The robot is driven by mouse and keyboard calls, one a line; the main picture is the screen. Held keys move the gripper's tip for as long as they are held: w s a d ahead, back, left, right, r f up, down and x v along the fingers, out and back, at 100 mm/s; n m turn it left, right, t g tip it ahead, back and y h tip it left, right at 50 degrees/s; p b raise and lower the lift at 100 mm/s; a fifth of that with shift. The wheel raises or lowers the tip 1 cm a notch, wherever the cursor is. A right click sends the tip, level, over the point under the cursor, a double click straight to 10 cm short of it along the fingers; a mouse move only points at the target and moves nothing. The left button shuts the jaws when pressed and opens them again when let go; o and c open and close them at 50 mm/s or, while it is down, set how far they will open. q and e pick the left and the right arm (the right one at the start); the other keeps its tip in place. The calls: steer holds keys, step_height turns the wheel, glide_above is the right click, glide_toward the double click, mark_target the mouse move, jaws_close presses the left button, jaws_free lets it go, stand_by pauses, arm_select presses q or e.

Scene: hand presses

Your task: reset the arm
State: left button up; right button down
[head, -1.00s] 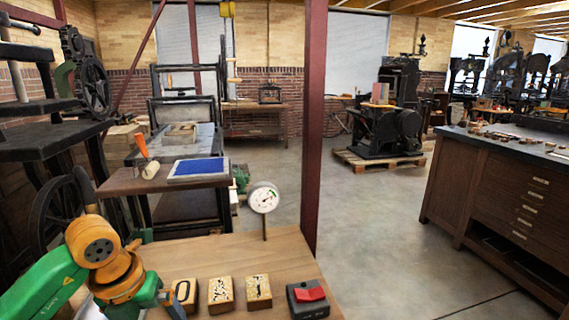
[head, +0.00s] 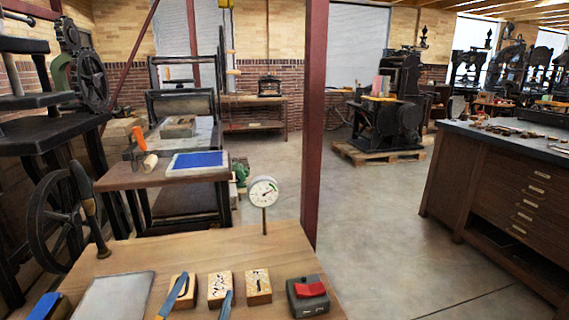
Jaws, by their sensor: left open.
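My left gripper (head: 204,288) reaches in from the bottom edge of the head view. Its two blue fingers are spread apart with nothing between them that I can see gripped. One finger overlaps the left wooden block (head: 190,292) in the picture; the other is at the near side of the middle wooden block (head: 220,284). I cannot tell whether they touch. The rest of the left arm is below the frame. My right gripper is not in view.
On the wooden table are a third block (head: 258,287), a grey box with a red rocker (head: 307,298), a dial gauge (head: 264,192), a grey plate (head: 115,297), a blue-topped object (head: 45,305) and a dark-handled tool (head: 90,210). The table's middle is clear.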

arm_select(q)
steer(key=s+a+f+n+g+y, duration=0.25)
steer(key=s+f+g, duration=0.4)
steer(key=f, duration=0.55)
steer(key=s+f+n+g+h, duration=0.1)
steer(key=s+f+g, duration=0.35)
steer(key=s, duration=0.35)
steer(key=s+f+g+h, duration=0.1)
steer(key=s+f+g, duration=0.2)
steer(key=s+f, duration=0.35)
step_height(320, 180, down, 10)
steer(key=s+g+p, duration=0.2)
steer(key=s+p, duration=0.1)
steer(key=p, duration=0.2)
steer(key=s+a+f+g+p, duration=0.1)
steer(key=s+f+p, duration=0.2)
steer(key=s+f, duration=0.4)
steer(key=s, duration=0.5)
steer(key=shift+s+a+f+p, duration=0.2)
steer(key=shift+s+a+p, duration=0.05)
steer(key=shift+p, duration=0.05)
steer(key=shift+y, duration=0.25)
